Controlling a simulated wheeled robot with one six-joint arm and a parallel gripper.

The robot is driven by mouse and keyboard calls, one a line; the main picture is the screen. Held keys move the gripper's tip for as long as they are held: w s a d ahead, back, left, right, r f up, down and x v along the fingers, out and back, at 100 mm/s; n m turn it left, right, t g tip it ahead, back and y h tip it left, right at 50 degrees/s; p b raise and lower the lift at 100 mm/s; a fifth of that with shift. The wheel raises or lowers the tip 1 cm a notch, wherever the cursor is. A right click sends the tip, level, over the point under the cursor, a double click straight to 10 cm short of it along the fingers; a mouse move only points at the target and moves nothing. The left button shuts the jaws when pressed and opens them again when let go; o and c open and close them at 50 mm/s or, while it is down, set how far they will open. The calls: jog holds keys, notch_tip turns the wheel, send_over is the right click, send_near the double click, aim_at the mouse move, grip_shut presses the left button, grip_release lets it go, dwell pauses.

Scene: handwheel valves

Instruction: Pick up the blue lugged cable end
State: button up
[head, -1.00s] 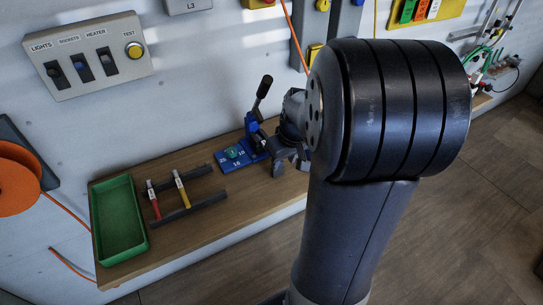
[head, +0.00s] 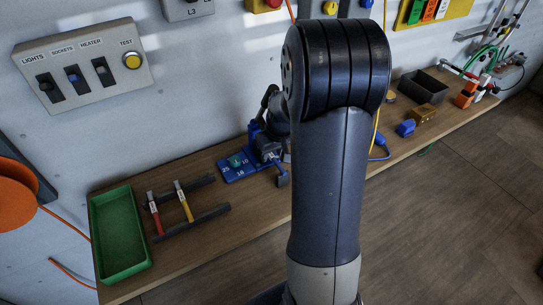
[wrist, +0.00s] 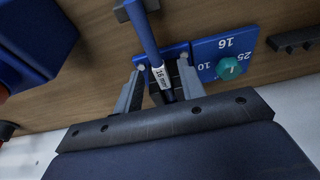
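The blue cable end (wrist: 143,35) shows in the wrist view as a blue rod running from the top edge toward my gripper. It has a white "16 mm" label and a dark end section. In the wrist view my gripper (wrist: 160,70) has a finger on each side of the labelled part, with gaps showing, so it looks open. The blue press (wrist: 205,62), with its 16, 10 and 25 marks, lies beyond and beside the fingers. In the head view my gripper (head: 277,160) is at the blue press (head: 238,166); my arm hides much there and I cannot make out the cable end.
In the head view a green tray (head: 118,228) and a rack (head: 207,215) holding red and yellow cable ends stand left of the press. A blue block (head: 406,128), a brown block (head: 424,113) and a dark bin (head: 423,84) lie to the right on the narrow bench.

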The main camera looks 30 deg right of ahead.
jog(key=shift+c, duration=0.2)
grip_shut()
jog(key=shift+s+r, duration=0.1)
dwell(0.4)
jog(key=shift+s+r, duration=0.4)
jog(key=s+r+b, duration=0.2)
jog(key=s+r, duration=0.5)
jog(key=s, duration=0.6)
jog(key=shift+d, duration=0.25)
jog(key=c, duration=0.6)
grip_release()
grip_shut()
